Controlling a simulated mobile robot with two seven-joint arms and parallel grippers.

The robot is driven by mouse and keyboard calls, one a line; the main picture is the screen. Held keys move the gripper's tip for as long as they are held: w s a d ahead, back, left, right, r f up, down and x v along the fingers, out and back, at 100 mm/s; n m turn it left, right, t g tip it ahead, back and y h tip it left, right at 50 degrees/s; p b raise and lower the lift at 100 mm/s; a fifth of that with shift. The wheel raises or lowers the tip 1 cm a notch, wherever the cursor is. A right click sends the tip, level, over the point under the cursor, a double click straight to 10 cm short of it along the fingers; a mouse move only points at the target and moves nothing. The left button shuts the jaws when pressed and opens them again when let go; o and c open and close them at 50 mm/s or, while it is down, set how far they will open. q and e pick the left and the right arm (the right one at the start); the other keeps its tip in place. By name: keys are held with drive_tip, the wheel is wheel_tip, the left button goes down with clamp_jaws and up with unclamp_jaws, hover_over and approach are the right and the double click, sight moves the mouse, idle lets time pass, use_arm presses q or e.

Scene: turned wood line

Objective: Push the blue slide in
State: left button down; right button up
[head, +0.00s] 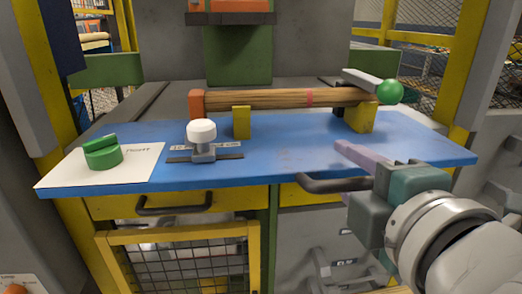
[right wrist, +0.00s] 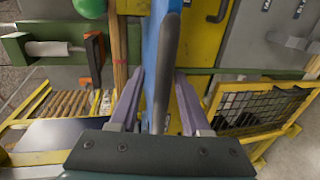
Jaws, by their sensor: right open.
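The blue slide (head: 270,165) looks like the broad flat blue slab on top of the yellow drawer fronts. Its front edge faces me, and in the right wrist view it shows nearly edge-on as a blue strip (right wrist: 151,60). A dark grey bar handle (head: 322,186) appears to stand out from its front edge. My right gripper (head: 350,175) is open at this handle, one mauve finger above it and one below. In the right wrist view the handle (right wrist: 167,70) lies between the parted fingers, with gaps on both sides. My left gripper is not in view.
A mesh-fronted bin (head: 180,240) lies below.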

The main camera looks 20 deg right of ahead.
drive_tip(key=shift+s+a, duration=0.1)
drive_tip(key=shift+s, duration=0.05)
drive_tip(key=shift+c, duration=0.2)
clamp_jaws()
drive_tip(key=shift+r, duration=0.2)
idle(1.0)
